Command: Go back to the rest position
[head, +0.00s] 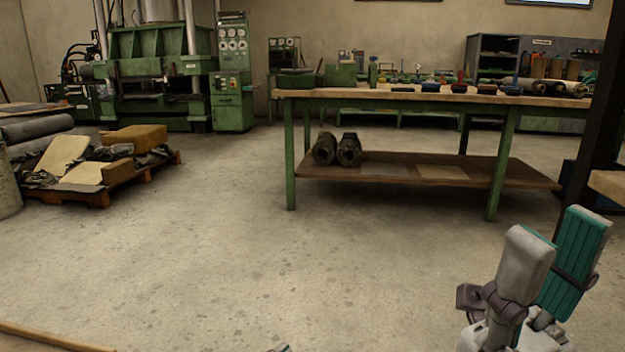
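My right gripper (557,228) is at the lower right of the head view and points up. Its two grey fingers stand apart, and the teal inner pad of the right-hand finger shows. I see nothing between them. Only a small grey and teal tip (281,348) shows at the bottom edge, left of centre. It looks like part of my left gripper, but the rest is out of the picture, so its opening cannot be told.
A green-legged workbench (440,98) with tools stands ahead. A loaded pallet (100,196) is at the left, a green press (160,65) behind. A dark post (600,130) and a wooden edge (608,186) are near the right gripper. A board edge (50,338) is lower left. The middle floor is clear.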

